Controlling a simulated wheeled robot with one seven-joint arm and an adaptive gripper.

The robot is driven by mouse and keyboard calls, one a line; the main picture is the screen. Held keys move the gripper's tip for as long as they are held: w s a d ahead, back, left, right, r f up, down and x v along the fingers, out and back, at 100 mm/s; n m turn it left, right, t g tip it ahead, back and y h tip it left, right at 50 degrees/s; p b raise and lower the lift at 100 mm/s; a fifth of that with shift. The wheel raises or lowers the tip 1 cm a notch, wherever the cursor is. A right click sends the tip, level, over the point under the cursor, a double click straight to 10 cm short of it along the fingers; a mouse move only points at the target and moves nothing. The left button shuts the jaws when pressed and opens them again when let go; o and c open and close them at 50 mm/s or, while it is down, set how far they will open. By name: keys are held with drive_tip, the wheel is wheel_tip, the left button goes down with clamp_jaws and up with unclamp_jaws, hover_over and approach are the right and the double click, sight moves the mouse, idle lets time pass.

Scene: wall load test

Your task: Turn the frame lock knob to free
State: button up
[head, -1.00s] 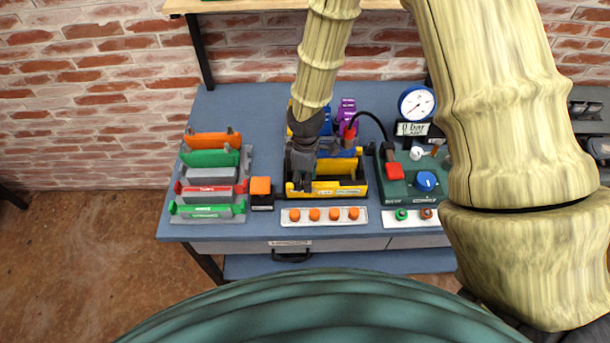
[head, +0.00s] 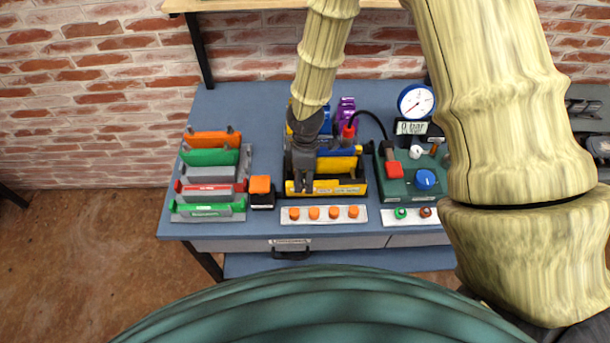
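A yellow frame (head: 342,189) with dark inner parts stands at the middle of the blue bench, with small labels on its front face. My gripper (head: 304,188) points down at the front left of this frame. Its two dark fingers show close together at the frame's front edge. I cannot tell whether they touch the frame or hold anything between them. I cannot make out the frame lock knob; my gripper covers that part of the frame.
A strip with several orange knobs (head: 314,213) lies just in front. An orange-topped black block (head: 260,187) and a rack of coloured pieces (head: 240,185) stand left. A green unit with a blue knob (head: 425,179) and a gauge (head: 416,101) stand right.

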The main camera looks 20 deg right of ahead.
drive_tip(key=shift+a+r, duration=0.1)
drive_tip(key=shift+r, duration=0.05)
wheel_tip(320, 180, up, 12)
drive_tip(key=shift+w+f, duration=0.15)
drive_tip(key=shift+f, duration=0.05)
idle(0.5)
idle(0.5)
